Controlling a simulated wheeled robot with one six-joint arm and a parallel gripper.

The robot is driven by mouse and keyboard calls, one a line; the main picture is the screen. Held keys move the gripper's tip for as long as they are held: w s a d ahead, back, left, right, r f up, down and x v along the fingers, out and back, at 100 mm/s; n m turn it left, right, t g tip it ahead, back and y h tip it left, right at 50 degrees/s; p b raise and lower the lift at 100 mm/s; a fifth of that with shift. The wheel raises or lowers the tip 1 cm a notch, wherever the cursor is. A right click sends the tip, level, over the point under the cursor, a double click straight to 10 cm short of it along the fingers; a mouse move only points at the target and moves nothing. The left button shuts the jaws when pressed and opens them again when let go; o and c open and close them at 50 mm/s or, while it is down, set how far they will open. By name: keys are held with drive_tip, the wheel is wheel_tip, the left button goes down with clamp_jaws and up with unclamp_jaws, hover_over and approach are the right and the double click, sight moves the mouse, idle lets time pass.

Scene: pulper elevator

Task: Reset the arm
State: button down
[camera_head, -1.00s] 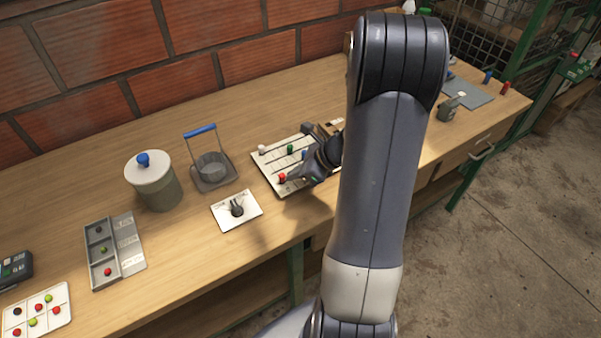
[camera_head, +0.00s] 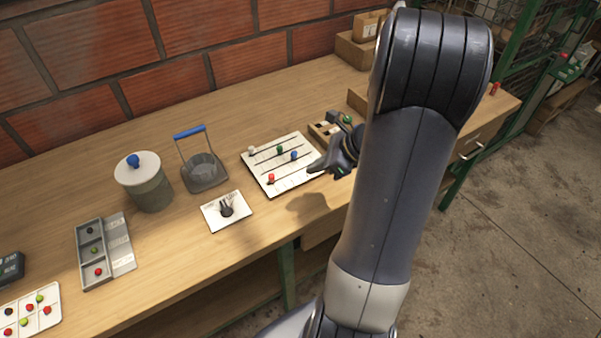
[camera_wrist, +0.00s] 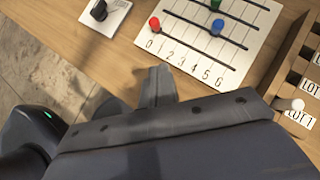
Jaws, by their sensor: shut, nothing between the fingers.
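My gripper (camera_head: 318,168) is shut and empty. In the head view it hangs over the right edge of the slider board, with my arm covering the bench to its right. In the wrist view my gripper (camera_wrist: 160,84) points at the wood just below the board's numbered edge, apart from the knobs. The white slider board (camera_head: 262,172) has a white, a green, a blue and a red knob on dark tracks. The red knob (camera_wrist: 154,23) sits near the 0 mark and the blue knob (camera_wrist: 217,27) is farther right.
A white plate with a black rotary knob (camera_head: 226,209) lies left of the board. A compartment box labelled LOT (camera_wrist: 300,60) is right of the board.

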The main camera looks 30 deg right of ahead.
drive_tip(key=shift+v, duration=1.6)
drive_tip(key=shift+w+f, duration=0.1)
drive_tip(key=shift+f, duration=0.05)
approach(272, 182)
drive_tip(key=f, duration=0.3)
drive_tip(key=shift+w+d+f, duration=0.1)
drive_tip(key=shift+w+d, duration=0.05)
drive_tip(key=shift+d, duration=0.15)
drive_tip(key=shift+w+a+f+b, duration=0.1)
drive_tip(key=shift+w+a+b, duration=0.1)
drive_tip(key=shift+a+b, duration=0.1)
drive_tip(key=shift+w+a+f, duration=0.15)
drive_tip(key=shift+w+a, duration=0.85)
drive_tip(key=shift+a, duration=0.2)
